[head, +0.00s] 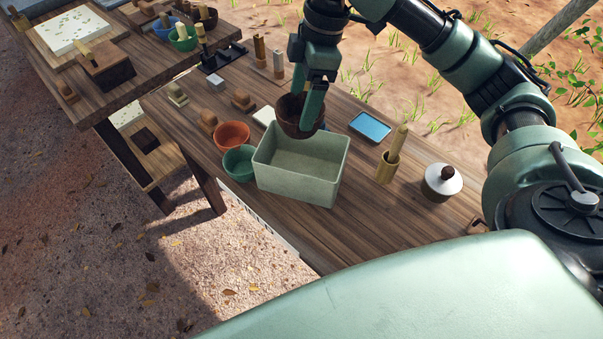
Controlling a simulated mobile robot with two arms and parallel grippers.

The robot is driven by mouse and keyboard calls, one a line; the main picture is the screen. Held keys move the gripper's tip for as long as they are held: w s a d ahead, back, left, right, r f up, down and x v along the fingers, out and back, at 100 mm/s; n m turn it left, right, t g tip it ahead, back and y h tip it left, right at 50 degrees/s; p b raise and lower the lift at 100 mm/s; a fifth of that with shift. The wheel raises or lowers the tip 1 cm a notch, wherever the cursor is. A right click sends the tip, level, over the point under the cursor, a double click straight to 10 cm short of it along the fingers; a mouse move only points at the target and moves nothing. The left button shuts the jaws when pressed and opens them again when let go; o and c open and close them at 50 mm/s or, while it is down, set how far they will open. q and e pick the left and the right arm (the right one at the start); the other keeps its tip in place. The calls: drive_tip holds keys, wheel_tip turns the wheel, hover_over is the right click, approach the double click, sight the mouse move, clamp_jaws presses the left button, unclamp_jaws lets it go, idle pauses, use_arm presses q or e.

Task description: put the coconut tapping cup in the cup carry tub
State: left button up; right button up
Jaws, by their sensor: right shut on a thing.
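The coconut tapping cup (290,115) is a dark brown bowl. My right gripper (311,108) is shut on it and holds it at the far side of the cup carry tub, over or just behind the rim. A finger covers part of the cup. The cup carry tub (300,185) is a pale green rectangular box on the wooden table, and the inside that shows is empty. My left gripper is not in view.
An orange cup (232,135) and a green cup (239,163) stand left of the tub. A blue tray (370,127), a bamboo holder (387,167) and a white-lidded pot (441,183) stand to its right. The table's front right is clear.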

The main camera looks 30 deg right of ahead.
drive_tip(key=n, duration=0.1)
drive_tip(key=w+n, duration=0.1)
drive_tip(key=shift+d+r+n, duration=0.35)
drive_tip(key=shift+r+n, duration=0.05)
drive_tip(key=shift+f, duration=0.35)
drive_tip(key=d+x, duration=0.1)
drive_tip(key=x, duration=0.5)
drive_tip(key=d+x, duration=0.1)
drive_tip(key=x, duration=0.5)
drive_tip(key=d+f+p+x, duration=0.1)
drive_tip(key=d+x, duration=0.1)
drive_tip(key=x, duration=0.4)
drive_tip(key=shift+s+f, duration=0.35)
drive_tip(key=shift+f, duration=0.1)
drive_tip(key=o, duration=1.5)
drive_tip(key=v, duration=0.6)
drive_tip(key=b+v, duration=0.1)
drive_tip(key=v, duration=0.5)
drive_tip(key=shift+w, duration=0.2)
drive_tip(key=shift+a, duration=0.1)
